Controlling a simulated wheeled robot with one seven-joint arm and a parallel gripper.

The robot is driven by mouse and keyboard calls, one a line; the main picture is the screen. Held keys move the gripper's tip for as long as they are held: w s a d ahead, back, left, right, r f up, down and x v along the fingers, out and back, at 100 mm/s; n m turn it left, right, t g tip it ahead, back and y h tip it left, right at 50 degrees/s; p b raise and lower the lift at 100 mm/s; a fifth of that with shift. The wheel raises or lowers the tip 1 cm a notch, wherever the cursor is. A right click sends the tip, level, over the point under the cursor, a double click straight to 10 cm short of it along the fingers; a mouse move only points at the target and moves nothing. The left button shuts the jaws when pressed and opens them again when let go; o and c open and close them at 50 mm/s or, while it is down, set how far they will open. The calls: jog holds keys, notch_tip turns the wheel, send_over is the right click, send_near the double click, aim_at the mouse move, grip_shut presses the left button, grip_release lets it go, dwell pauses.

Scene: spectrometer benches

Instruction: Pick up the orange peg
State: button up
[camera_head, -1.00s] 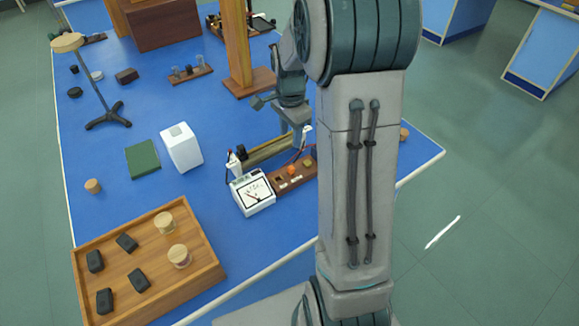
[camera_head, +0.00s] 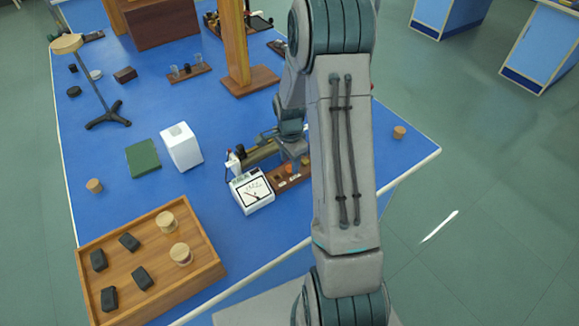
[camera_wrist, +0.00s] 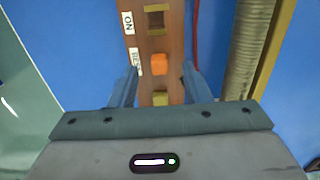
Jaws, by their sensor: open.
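The orange peg (camera_wrist: 159,63) stands in a brown wooden strip (camera_wrist: 153,33). In the wrist view it lies near the middle, just ahead of and between the finger ends of my gripper (camera_wrist: 160,77). My gripper is open with nothing held, one finger on each side of the strip. In the head view my gripper (camera_head: 294,150) is over the strip (camera_head: 275,186) beside the white meter, and the orange peg (camera_head: 293,170) shows small just below it.
A ribbed metallic coil (camera_wrist: 246,45) runs along the right of the strip, with a red wire between. The white meter (camera_head: 252,192) stands left of the strip. A wooden tray (camera_head: 215,268) with dark blocks and a white box (camera_head: 181,147) are farther left.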

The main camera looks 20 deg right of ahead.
jog(key=shift+f, duration=0.9)
grip_shut()
jog(key=shift+r, duration=0.1)
